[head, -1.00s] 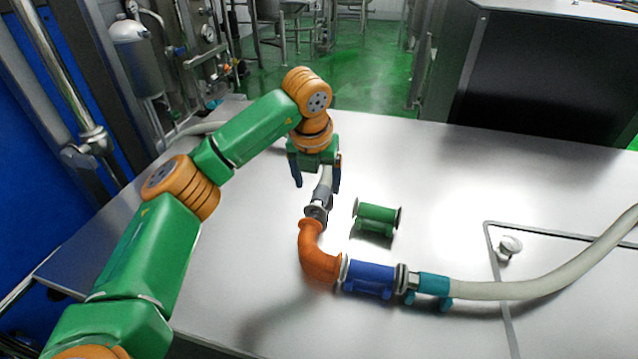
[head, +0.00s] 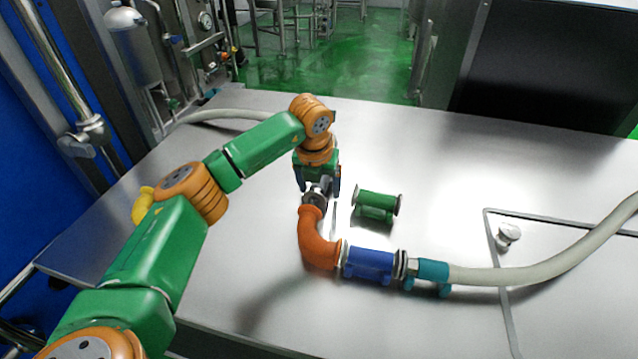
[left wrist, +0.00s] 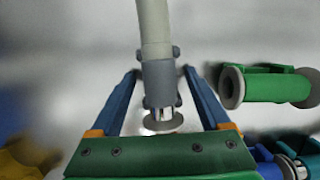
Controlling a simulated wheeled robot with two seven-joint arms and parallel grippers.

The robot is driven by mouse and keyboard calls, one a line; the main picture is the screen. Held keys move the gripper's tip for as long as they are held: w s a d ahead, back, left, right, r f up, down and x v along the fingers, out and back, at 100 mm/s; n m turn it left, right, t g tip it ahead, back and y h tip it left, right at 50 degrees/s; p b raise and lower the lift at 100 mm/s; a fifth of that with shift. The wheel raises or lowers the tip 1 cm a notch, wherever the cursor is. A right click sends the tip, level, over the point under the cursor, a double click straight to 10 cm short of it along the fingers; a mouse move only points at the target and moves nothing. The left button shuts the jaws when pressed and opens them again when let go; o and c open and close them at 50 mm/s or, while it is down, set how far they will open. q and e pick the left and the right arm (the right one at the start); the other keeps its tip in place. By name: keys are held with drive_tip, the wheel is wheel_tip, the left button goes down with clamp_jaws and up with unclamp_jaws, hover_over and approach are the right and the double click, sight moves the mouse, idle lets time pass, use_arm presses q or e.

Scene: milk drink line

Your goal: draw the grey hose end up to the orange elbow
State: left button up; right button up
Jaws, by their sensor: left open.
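The grey hose end (head: 316,189) lies at the upper mouth of the orange elbow (head: 315,242) in the head view. Its metal flange is close to the elbow's rim; I cannot tell if they touch. In the left wrist view the grey hose end (left wrist: 159,82) runs between my fingers, with its flange toward the palm and the pale hose leading away. My left gripper (head: 320,192) is over it, fingers pointing down on both sides. In the left wrist view the gripper (left wrist: 160,73) is open, with gaps beside the hose end. My right gripper is not in view.
A green clamp spool (head: 377,204) stands right of the gripper. A blue holder (head: 369,264) joins the elbow to a teal hose end (head: 432,271) with a pale hose (head: 545,270) running right. A small knob (head: 508,235) is farther right.

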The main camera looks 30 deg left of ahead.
use_arm(q)
clamp_jaws()
idle(1.3)
